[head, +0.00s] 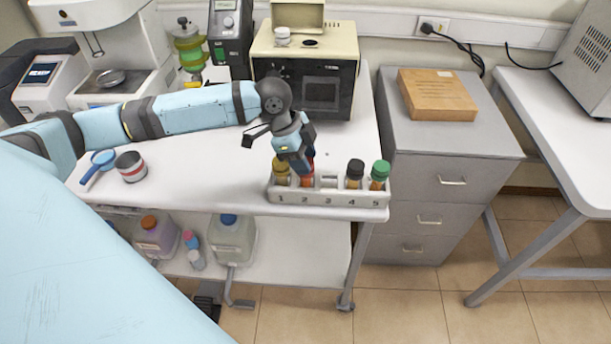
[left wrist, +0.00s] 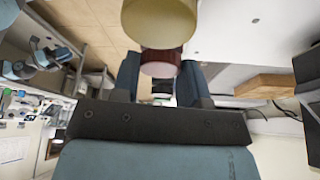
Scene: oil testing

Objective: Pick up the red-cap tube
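The white numbered rack (head: 328,197) stands at the front right of the white bench. My left gripper (head: 300,166) points down at slot 2, around the red-cap tube (head: 307,181), which stands in the rack; its cap is mostly hidden by the fingers. In the left wrist view the dark red cap (left wrist: 160,62) sits between the two blue fingers, with no clear gap at either side. The yellow-cap tube (head: 282,171) is close beside it in slot 1; its cap (left wrist: 158,22) also shows large in the wrist view. My right gripper is not in view.
A black-cap tube (head: 355,171) and a green-cap tube (head: 380,173) stand in slots 4 and 5; slot 3 looks empty. A beige device (head: 305,75) is behind.

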